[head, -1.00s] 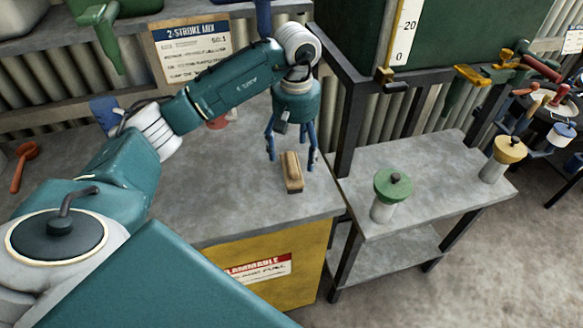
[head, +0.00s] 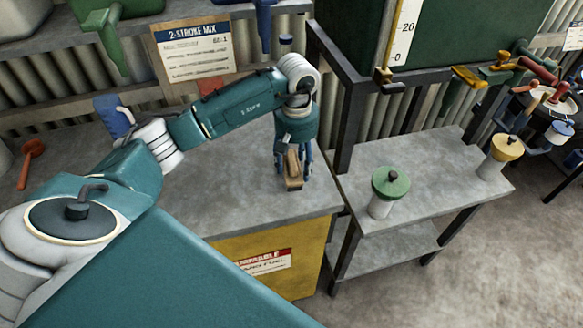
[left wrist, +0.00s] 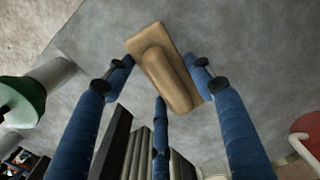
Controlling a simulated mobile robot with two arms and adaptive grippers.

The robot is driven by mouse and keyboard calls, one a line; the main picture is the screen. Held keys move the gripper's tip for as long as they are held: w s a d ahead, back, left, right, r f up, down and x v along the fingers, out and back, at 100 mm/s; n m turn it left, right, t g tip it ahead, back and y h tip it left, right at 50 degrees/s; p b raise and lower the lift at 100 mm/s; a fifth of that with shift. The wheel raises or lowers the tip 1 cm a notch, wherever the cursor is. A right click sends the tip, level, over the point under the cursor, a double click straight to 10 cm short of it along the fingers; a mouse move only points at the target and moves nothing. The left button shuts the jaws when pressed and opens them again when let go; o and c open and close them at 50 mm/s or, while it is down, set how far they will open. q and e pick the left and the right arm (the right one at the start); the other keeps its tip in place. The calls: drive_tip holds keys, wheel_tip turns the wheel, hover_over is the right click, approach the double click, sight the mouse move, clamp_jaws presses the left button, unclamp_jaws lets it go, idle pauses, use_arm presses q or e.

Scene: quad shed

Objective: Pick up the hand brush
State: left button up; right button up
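The hand brush (head: 292,168), a tan wooden block with a raised rounded back, lies near the right front of the grey bench (head: 230,205). My left gripper (head: 292,180) is low over it, pointing down, with its blue fingers around it. In the left wrist view, the brush (left wrist: 168,68) lies between the left and right fingertips (left wrist: 160,64), and a third finger is at its near side. The fingertips are very close to its edges; I cannot tell whether they press on it. My right gripper is not in view.
A lower metal table (head: 440,180) at the right bears a green-capped jar (head: 388,192) and a yellow-capped jar (head: 500,155). A sign (head: 195,50) stands behind the bench. An orange-red tool (head: 30,160) is at the far left.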

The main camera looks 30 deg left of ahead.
use_arm(q)
drive_tip(key=shift+w+r+b, duration=0.1)
drive_tip(key=shift+r+b, duration=0.45)
drive_tip(key=shift+r, duration=0.15)
wheel_tip(320, 180, up, 2)
drive_tip(key=shift+r+b, duration=0.1)
drive_tip(key=shift+b, duration=0.55)
drive_tip(key=s+a+b, duration=0.2)
drive_tip(key=s+a, duration=0.1)
drive_tip(key=s, duration=0.1)
drive_tip(key=s+a+b, duration=0.2)
drive_tip(key=s+a, duration=0.2)
drive_tip(key=s+a+b, duration=0.2)
drive_tip(key=s+a, duration=0.1)
drive_tip(key=s, duration=0.1)
drive_tip(key=shift+s+a+f, duration=0.2)
drive_tip(key=shift+a, duration=0.1)
drive_tip(key=shift+s+a+r+b, duration=0.1)
drive_tip(key=shift+s+a+b, duration=0.35)
drive_tip(key=shift+s+b, duration=0.1)
drive_tip(key=shift+s+a+r, duration=0.1)
drive_tip(key=shift+s, duration=0.05)
use_arm(e)
wheel_tip(320, 180, down, 10)
drive_tip(key=w, duration=0.1)
drive_tip(key=shift+r, duration=0.25)
drive_tip(key=shift+a, duration=0.1)
